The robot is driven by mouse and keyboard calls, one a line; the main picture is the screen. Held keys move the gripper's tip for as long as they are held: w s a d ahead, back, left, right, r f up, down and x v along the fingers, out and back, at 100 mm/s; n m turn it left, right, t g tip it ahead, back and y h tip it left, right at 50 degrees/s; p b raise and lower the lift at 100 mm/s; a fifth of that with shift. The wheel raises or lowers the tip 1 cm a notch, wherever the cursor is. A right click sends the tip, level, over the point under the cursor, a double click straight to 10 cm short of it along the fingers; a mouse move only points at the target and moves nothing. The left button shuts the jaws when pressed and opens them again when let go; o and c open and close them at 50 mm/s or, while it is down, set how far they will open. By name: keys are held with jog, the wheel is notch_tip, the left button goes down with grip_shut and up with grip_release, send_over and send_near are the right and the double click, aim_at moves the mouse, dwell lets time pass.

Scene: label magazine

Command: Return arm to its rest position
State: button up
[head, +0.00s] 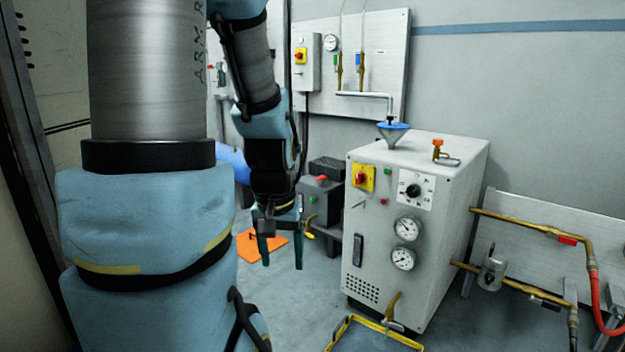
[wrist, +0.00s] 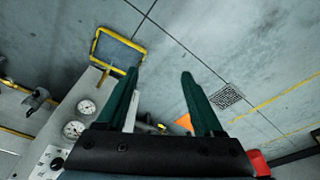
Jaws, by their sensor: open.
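My arm reaches forward on the left of the head view, with blue-covered links that hide part of the room. My gripper (head: 284,259) hangs at its end, pointing down, with two dark green fingers. In the wrist view my gripper (wrist: 160,85) shows both fingers spread apart with nothing between them but floor. It is left of the grey machine cabinet (head: 370,247) and apart from it.
The cabinet bears gauges, a dial and a blue funnel (head: 393,130). A yellow-rimmed tray (wrist: 95,48) lies on the floor before it. An orange floor piece (head: 247,246) is behind my gripper. Brass pipes (head: 520,225) run along the right wall. Open floor (wrist: 215,50) lies below my gripper.

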notch_tip(320, 180, up, 28)
jog(key=s+p, duration=0.1)
jog(key=p, duration=2.6)
jog(key=shift+s+a, duration=0.15)
jog(key=shift+a, duration=0.25)
